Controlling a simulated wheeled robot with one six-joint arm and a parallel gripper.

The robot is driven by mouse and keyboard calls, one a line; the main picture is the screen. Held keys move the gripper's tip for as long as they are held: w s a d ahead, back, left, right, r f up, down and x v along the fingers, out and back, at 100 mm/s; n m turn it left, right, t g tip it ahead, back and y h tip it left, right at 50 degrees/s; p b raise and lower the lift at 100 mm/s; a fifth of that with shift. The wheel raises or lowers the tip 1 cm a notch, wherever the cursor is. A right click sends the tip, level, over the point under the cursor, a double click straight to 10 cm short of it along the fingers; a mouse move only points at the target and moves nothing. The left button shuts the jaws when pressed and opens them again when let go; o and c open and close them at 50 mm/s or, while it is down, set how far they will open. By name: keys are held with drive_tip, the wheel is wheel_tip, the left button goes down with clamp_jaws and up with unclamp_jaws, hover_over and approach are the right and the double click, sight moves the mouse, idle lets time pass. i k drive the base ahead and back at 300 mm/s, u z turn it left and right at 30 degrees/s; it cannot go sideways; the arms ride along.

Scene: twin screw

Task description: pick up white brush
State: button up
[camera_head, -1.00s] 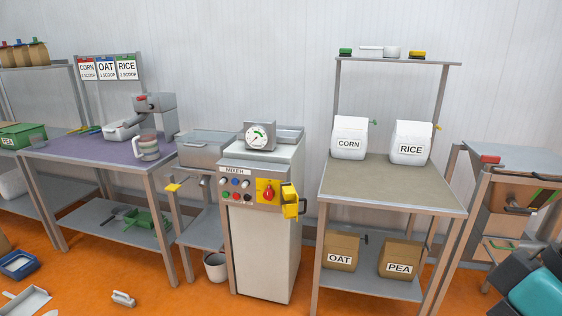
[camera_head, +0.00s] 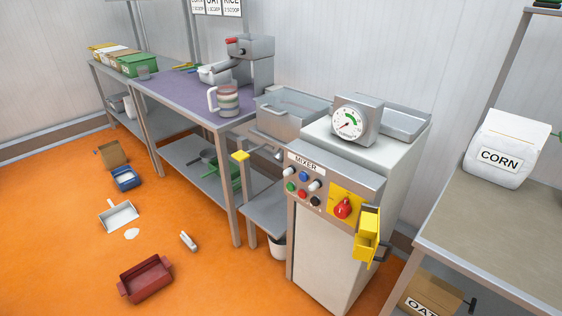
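A small white brush (camera_head: 188,241) lies on the orange floor, left of the mixer and in front of the purple-topped table. Nothing covers it, and the floor around it is clear. Its bristles are too small to make out. My gripper is not in view.
A white dustpan (camera_head: 118,216), a pale patch (camera_head: 132,234), a red bin (camera_head: 145,279) and a blue bin (camera_head: 126,179) are on the floor. The purple-topped table (camera_head: 180,92) and mixer (camera_head: 335,215) stand to the right. Open floor lies at front left.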

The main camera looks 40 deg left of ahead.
sight(185, 238)
drive_tip(key=u, duration=2.1)
drive_tip(key=i, duration=2.7)
drive_tip(key=u, duration=0.7)
